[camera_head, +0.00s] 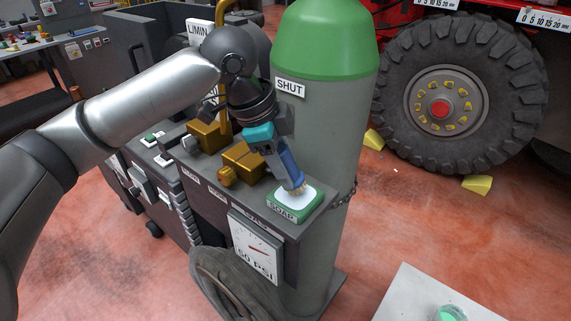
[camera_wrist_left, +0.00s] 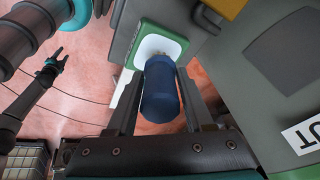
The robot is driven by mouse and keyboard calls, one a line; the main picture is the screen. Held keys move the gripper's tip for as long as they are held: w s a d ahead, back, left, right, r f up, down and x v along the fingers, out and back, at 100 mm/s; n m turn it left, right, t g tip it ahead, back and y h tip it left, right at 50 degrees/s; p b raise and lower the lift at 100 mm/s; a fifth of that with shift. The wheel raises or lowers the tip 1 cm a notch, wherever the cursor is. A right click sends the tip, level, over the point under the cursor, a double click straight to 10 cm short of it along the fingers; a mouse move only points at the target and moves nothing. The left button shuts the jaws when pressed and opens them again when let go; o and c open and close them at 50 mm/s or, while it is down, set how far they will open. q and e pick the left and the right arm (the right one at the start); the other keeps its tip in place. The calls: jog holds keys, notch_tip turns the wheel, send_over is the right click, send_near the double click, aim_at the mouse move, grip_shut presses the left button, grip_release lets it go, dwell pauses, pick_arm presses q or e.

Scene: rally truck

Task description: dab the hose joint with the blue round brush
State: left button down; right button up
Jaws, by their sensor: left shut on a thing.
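My left gripper (camera_head: 272,143) is shut on the blue round brush (camera_head: 292,170), which tilts with its pale bristles down. In the left wrist view the blue brush (camera_wrist_left: 160,92) sits between the two fingers. The bristle tips are at the white pad of the green soap dish (camera_head: 277,214), seemingly touching it. The dish also shows in the left wrist view (camera_wrist_left: 178,32). Brass fittings (camera_head: 240,163) stand on the bench beside the brush. I cannot tell which part is the hose joint. My right gripper (camera_wrist_left: 57,60) shows small in the left wrist view, apparently open and empty.
A tall grey cylinder with a green top (camera_head: 325,130) stands right behind the dish. A pressure gauge (camera_head: 258,248) and a coiled hose (camera_head: 222,287) are on the bench front. A pale table (camera_head: 410,300) is at lower right. A truck wheel (camera_head: 445,95) stands behind.

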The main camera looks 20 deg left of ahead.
aim_at(285, 145)
pick_arm(q)
jog(key=shift+f, duration=0.65)
dwell(0.8)
jog(key=shift+s+f+p, duration=0.1)
jog(key=shift+f+p, duration=0.1)
jog(key=shift+p, duration=0.35)
dwell(2.2)
notch_tip(285, 145, up, 8)
jog(key=p, duration=0.9)
jog(key=shift+f, duration=0.35)
dwell(0.6)
